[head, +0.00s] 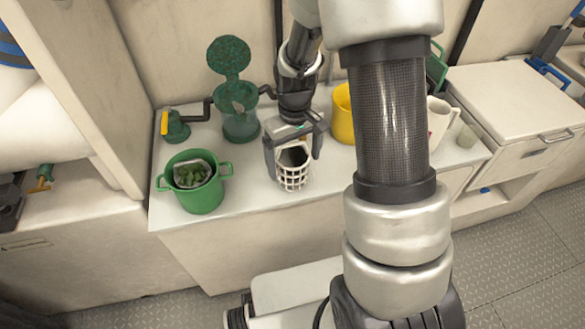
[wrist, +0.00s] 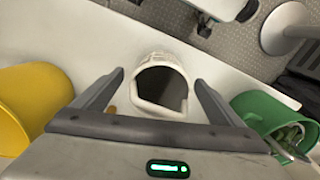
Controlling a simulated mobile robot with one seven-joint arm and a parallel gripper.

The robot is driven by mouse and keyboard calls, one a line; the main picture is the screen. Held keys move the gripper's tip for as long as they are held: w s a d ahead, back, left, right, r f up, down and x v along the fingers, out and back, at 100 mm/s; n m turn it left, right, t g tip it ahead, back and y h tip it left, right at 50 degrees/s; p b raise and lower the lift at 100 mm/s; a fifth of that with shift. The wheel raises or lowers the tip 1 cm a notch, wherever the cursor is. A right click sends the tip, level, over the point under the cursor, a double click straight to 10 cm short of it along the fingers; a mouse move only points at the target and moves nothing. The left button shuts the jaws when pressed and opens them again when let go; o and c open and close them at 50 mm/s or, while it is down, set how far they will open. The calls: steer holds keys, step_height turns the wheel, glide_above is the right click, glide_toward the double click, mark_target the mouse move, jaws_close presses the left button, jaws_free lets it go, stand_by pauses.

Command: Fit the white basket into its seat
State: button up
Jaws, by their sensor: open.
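The white basket (head: 293,180) stands upright on the white counter, near its front edge, with a latticed wall. In the wrist view its round open mouth, with a white rim (wrist: 158,62), shows between the fingers. My gripper (head: 294,160) is open, pointing down, with one finger on each side of the basket; it also shows in the wrist view (wrist: 160,80). I cannot tell whether either finger touches it. A green strainer housing (head: 240,127) with its lid (head: 229,57) raised stands behind and left of the basket. It looks like the seat; its inside is mostly unclear.
A green pot (head: 202,198) with leafy matter inside stands left of the basket. A yellow container (head: 343,118) and a white mug (head: 438,120) stand to the right. A yellow-handled valve (head: 175,126) and dark pipe adjoin the housing. Bare counter (head: 250,188) lies between pot and basket.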

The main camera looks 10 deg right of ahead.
step_height(320, 180, down, 4)
steer(key=shift+r+b, duration=0.15)
steer(key=shift+b, duration=0.25)
steer(key=shift+r, duration=0.1)
steer(key=c, duration=1.1)
step_height(320, 180, up, 9)
steer(key=shift+w+r+p, duration=0.1)
steer(key=shift+r+p, duration=0.1)
steer(key=shift+p, duration=1.05)
steer(key=shift+c, duration=0.2)
step_height(320, 180, up, 10)
steer(key=w+m, duration=0.2)
steer(key=m, duration=0.1)
step_height(320, 180, up, 7)
steer(key=p, duration=1.8)
glide_above(294, 157)
steer(key=shift+s+r+p, duration=0.15)
steer(key=shift+s+p, duration=0.05)
steer(key=shift+p, duration=0.1)
